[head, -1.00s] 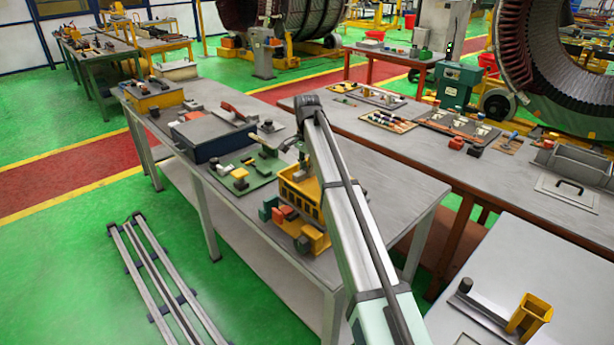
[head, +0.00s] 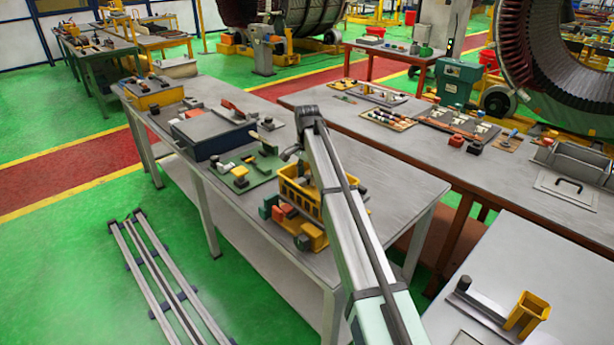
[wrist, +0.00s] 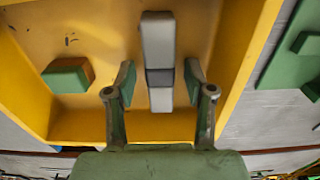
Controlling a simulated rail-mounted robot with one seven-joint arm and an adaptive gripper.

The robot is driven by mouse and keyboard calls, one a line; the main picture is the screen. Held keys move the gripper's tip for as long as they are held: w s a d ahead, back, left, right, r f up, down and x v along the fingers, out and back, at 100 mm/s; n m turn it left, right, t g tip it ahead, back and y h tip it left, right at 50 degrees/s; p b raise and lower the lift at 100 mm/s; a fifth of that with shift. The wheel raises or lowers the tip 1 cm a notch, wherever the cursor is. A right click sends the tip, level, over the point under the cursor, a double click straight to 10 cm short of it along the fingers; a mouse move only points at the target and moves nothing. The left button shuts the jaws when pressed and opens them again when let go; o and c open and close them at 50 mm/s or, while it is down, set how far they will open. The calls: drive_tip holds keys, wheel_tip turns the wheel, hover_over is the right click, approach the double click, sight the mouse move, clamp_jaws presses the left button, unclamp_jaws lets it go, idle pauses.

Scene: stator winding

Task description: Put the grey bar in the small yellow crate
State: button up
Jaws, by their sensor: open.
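The small yellow crate (head: 300,200) stands on the near end of the long grey table in the head view. It fills most of the wrist view (wrist: 90,125), seen from above. The grey bar (wrist: 158,45), pale with a dark band at its middle, shows over the crate's floor, within its walls. My gripper (wrist: 159,76) is open, with one finger on each side of the bar and a gap showing on both sides. I cannot tell whether the bar rests flat on the floor. In the head view my arm partly hides the crate and the bar is not clear.
A green and orange block (wrist: 68,76) lies in the crate, left of the bar. Several coloured blocks (head: 280,212) sit beside the crate. A green board (head: 240,172) with parts and a dark blue box (head: 212,135) stand further along the table.

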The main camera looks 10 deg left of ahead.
sight(307, 177)
drive_tip(key=shift+r, duration=0.1)
wheel_tip(307, 177, up, 12)
drive_tip(key=b, duration=0.2)
drive_tip(key=shift+b, duration=0.3)
